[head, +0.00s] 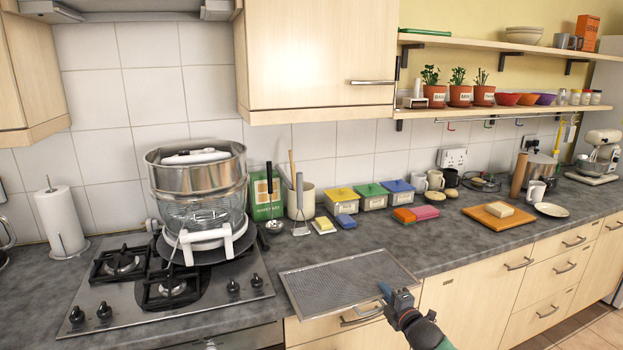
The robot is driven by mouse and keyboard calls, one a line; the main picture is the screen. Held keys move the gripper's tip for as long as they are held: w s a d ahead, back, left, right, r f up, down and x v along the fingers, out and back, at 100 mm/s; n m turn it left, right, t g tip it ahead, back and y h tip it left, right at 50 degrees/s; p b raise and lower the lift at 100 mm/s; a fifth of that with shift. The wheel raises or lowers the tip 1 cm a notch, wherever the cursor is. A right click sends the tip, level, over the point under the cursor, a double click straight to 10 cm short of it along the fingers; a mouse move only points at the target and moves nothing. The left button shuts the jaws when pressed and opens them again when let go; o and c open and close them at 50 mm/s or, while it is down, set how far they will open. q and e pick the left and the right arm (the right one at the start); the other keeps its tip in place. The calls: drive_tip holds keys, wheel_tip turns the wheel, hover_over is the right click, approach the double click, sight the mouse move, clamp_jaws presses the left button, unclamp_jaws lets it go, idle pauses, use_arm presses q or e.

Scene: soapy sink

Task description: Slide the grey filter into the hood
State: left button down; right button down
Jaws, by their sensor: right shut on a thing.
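The grey filter (335,279) is a flat mesh panel with a thin metal frame. It is held roughly level in front of the worktop edge, right of the hob. My right gripper (386,291) is shut on its right edge. The hood (130,12) shows only in part at the top left, between two wall cupboards; its inside and any slot are hard to make out. My left gripper is not in view.
A tall steel and glass pot stack (200,190) stands on the gas hob (205,296) below the hood. A wall cupboard (318,55) flanks the hood on the right. Utensils, coloured boxes and sponges line the worktop's back; its front strip is mostly clear.

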drive_tip(key=p+v, duration=0.3)
drive_tip(key=v, duration=1.1)
drive_tip(key=shift+s, duration=0.25)
idle(1.5)
drive_tip(key=shift+d+r, duration=0.1)
drive_tip(key=shift+r, duration=0.05)
drive_tip(key=s+r+p, duration=0.1)
drive_tip(key=s+r, duration=0.1)
drive_tip(key=s+d+r+p, duration=0.1)
drive_tip(key=p, duration=0.1)
drive_tip(key=shift+s+d+r+p, duration=0.15)
drive_tip(key=shift+s+r+p, duration=0.15)
drive_tip(key=shift+s+r, duration=0.1)
idle(0.7)
idle(1.4)
